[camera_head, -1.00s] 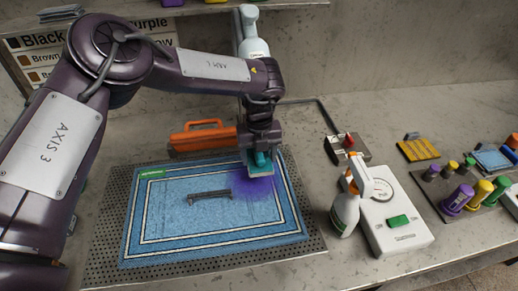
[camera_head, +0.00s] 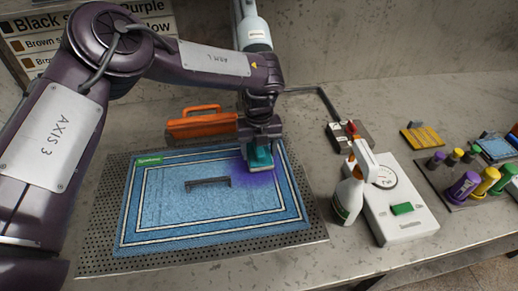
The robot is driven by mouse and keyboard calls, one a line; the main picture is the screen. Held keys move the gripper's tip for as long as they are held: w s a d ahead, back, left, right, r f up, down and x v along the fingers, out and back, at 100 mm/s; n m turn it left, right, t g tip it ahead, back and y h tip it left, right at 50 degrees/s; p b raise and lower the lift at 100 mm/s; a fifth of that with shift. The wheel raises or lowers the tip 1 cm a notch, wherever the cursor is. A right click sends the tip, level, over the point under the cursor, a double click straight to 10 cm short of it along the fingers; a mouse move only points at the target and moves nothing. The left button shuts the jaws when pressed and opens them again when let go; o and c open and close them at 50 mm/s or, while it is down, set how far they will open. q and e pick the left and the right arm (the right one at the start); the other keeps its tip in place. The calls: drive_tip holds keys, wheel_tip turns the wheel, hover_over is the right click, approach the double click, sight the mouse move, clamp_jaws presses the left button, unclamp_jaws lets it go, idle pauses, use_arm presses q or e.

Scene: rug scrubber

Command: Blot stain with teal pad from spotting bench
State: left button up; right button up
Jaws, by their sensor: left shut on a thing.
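My left gripper (camera_head: 260,138) is shut on the teal pad (camera_head: 260,159) and holds it at the upper right of the blue rug (camera_head: 180,208). The pad is at the upper edge of the purple stain (camera_head: 256,177), and part of the stain shows below and beside it. I cannot tell whether the pad presses on the rug or is just above it. The rug lies on a perforated grey board (camera_head: 102,240). My right gripper is not in view.
A dark handle-like bar (camera_head: 208,183) lies on the rug. An orange tool (camera_head: 200,126) stands behind it. To the right are a spray bottle (camera_head: 350,195), a white scale (camera_head: 402,222), a red-switch box (camera_head: 350,134) and a rack of coloured bottles (camera_head: 465,187).

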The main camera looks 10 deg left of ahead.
use_arm(q)
drive_tip(key=shift+f+b, duration=0.3)
drive_tip(key=shift+f, duration=0.25)
drive_tip(key=shift+f+p, duration=0.15)
drive_tip(key=shift+p, duration=0.15)
idle(1.5)
drive_tip(key=shift+s+f, duration=0.2)
drive_tip(key=shift+s, duration=0.05)
idle(1.7)
idle(0.9)
idle(0.5)
drive_tip(key=shift+w+r+p, duration=0.2)
drive_tip(key=shift+r+p, duration=0.75)
drive_tip(key=shift+r, duration=0.15)
wheel_tip(320, 180, up, 5)
drive_tip(key=p, duration=0.4)
drive_tip(key=shift+w, duration=0.1)
drive_tip(key=shift+r, duration=0.4)
